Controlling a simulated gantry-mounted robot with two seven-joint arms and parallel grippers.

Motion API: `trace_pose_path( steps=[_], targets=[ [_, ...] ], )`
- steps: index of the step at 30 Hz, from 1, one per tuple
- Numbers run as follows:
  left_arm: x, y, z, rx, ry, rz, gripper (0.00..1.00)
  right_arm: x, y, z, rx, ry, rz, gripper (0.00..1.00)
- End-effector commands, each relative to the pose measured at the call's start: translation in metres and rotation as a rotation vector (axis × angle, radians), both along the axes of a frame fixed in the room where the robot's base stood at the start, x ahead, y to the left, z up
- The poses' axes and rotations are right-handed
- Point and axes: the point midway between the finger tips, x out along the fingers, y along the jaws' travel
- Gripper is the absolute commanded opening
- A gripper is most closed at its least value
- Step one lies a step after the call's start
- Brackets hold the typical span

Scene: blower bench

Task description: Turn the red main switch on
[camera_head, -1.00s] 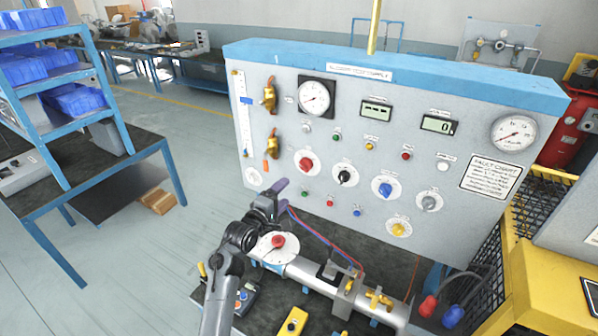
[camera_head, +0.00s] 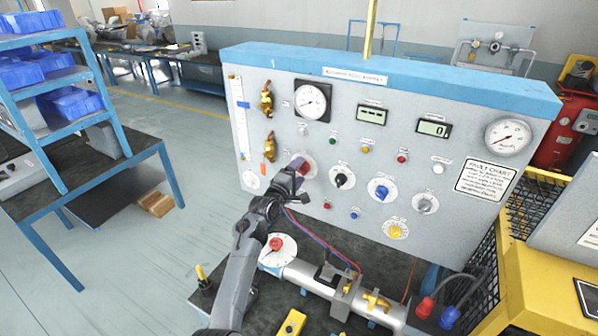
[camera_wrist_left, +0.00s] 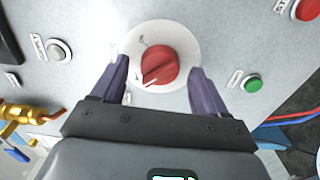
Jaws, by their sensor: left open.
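The red main switch is a round red knob with a white pointer mark on a white dial plate. In the left wrist view the red knob (camera_wrist_left: 158,66) sits between and just beyond my left gripper's two purple fingers (camera_wrist_left: 158,88). The fingers are open, one on each side, with a gap to the knob. In the head view my left gripper (camera_head: 299,172) is at the panel in front of the red switch (camera_head: 305,168) and partly covers it. My right gripper is in neither view.
The grey panel (camera_head: 330,230) carries a black knob (camera_head: 343,180), a blue knob (camera_head: 382,190), gauges, displays and small buttons. Brass valves (camera_head: 267,100) stick out at its left. Below is a pipe with a second red-knobbed dial (camera_head: 276,244). A green button (camera_wrist_left: 253,84) lies near the right finger.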

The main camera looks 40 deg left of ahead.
Motion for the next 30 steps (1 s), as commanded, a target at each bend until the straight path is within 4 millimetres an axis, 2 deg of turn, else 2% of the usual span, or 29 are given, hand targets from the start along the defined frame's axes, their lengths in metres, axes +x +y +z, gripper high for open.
trace_pose_path(
  steps=[14, 17, 25, 30],
  targets=[
    [0.0076, 0.0014, 0.0001, 0.001, 0.000, 0.000, 0.74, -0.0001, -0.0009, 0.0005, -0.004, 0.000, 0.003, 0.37],
    [0.0075, 0.0014, 0.0001, 0.001, 0.000, 0.000, 0.62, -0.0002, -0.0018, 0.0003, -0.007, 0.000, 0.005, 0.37],
    [0.0075, 0.0012, 0.0000, 0.000, 0.000, 0.000, 0.20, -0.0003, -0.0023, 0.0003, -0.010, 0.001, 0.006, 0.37],
    [0.0074, 0.0012, 0.0000, 0.006, 0.002, 0.000, 0.18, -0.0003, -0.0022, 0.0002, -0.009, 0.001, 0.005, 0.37]
  ],
)
